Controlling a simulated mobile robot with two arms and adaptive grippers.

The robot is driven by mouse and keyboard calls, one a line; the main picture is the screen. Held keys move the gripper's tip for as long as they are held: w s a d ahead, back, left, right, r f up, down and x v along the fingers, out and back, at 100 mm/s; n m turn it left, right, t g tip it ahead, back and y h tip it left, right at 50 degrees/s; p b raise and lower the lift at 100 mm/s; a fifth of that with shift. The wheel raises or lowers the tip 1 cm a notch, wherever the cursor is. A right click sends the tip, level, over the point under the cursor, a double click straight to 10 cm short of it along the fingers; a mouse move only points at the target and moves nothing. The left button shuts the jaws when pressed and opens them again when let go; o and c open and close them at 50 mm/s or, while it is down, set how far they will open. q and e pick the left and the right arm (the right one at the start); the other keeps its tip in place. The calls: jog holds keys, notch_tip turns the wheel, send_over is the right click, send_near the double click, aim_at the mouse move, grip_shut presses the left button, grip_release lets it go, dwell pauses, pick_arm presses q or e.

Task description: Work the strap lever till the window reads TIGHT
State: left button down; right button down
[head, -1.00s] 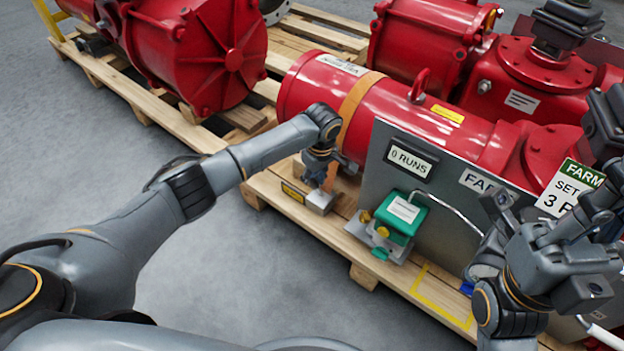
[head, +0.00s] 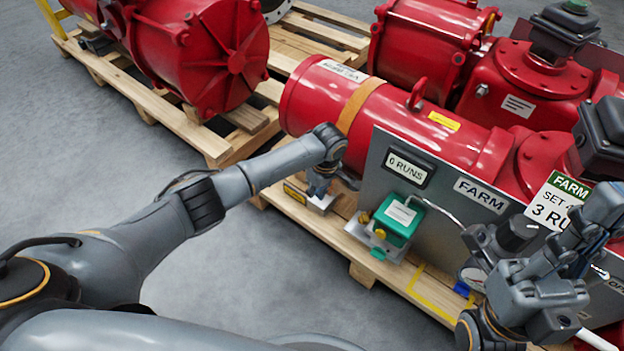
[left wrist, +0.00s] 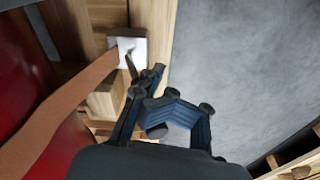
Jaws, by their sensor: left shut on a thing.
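An orange-brown strap (head: 357,104) runs over the red cylinder, and it crosses the left wrist view (left wrist: 62,112). It leads down to a small pale metal strap housing (head: 322,203) with a yellow label at the pallet edge. The housing shows as a pale plate in the left wrist view (left wrist: 140,48). My left gripper (head: 319,186) is right at the housing, shut on the strap lever, which its fingers (left wrist: 143,88) mostly hide. The window's wording is not readable. My right gripper (head: 560,285) is raised at the lower right, its fingers unclear.
A grey panel (head: 375,160) with a "0 RUNS" display (head: 406,168) and a green box (head: 398,220) stands right of my left gripper. Other red actuators (head: 215,55) sit on pallets behind. Grey floor (head: 240,270) in front is clear.

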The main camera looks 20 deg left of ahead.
pick_arm(q)
jog(key=shift+w+d, duration=0.1)
notch_tip(320, 180, up, 12)
jog(key=d, duration=0.1)
jog(key=shift+s, duration=0.35)
jog(key=shift+f, duration=0.15)
dwell(0.7)
